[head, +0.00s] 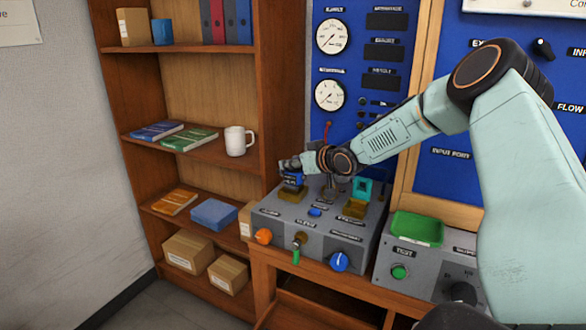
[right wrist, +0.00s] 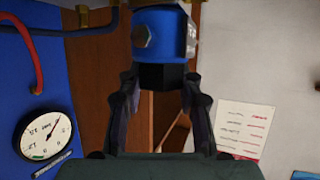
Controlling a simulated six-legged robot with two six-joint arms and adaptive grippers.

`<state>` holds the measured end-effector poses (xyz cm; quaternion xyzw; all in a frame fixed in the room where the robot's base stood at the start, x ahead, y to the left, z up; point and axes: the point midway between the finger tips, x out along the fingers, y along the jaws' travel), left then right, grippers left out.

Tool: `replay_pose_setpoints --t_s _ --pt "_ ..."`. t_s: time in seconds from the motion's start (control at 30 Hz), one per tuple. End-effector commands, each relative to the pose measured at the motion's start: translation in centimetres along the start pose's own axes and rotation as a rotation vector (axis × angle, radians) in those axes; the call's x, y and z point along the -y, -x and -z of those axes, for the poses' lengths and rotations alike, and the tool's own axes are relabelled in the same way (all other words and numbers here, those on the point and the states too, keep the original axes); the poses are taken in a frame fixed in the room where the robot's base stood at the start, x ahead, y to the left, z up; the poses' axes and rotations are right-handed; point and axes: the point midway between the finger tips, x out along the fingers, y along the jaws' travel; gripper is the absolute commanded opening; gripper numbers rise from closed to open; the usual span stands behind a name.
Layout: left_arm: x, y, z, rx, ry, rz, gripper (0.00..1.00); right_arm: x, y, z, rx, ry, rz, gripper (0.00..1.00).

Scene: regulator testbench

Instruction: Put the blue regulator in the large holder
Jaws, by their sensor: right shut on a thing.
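The blue regulator (head: 292,180) is at the left brown holder (head: 292,195) on top of the grey testbench box. I cannot tell whether it rests in that holder or hangs just above it. My right gripper (head: 288,165) is shut on the regulator. In the right wrist view the regulator's blue body (right wrist: 172,30) lies past the fingertips, its black part between the fingers (right wrist: 163,82). A second brown-yellow holder (head: 354,208) sits to the right, with a teal part (head: 361,187) at it. The holder labels are too small to read. My left gripper is not in view.
The box front has an orange knob (head: 263,236), a green-handled lever (head: 296,254) and a blue knob (head: 339,261). A green tray (head: 417,229) sits on the right unit. A blue gauge panel (head: 345,130) stands behind, and a wooden shelf (head: 190,152) at left.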

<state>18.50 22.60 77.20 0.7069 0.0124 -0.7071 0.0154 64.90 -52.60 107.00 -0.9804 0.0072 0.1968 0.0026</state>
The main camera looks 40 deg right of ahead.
Motion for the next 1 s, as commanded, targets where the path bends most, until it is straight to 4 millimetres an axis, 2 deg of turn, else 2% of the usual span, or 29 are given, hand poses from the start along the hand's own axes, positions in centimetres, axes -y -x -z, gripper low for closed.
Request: replay_pose_setpoints --t_s 0.1,0.47,0.5,0.73,1.0 --pt "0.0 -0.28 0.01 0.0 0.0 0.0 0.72 0.05 -0.58 -0.94 -0.004 0.003 0.001 0.0" --pt "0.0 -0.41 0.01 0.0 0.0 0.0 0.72 0.02 -0.75 -1.17 -0.005 0.002 0.0 0.0" --pt "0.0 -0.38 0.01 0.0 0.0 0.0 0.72 0.05 -0.74 -1.34 -0.001 0.001 0.001 0.37" --pt "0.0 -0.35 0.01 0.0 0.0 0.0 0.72 0.05 -0.71 -1.29 -0.001 0.001 0.001 0.57" --pt "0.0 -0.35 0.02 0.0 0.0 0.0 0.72 0.05 -0.7 -1.28 -0.001 0.001 0.001 0.58"
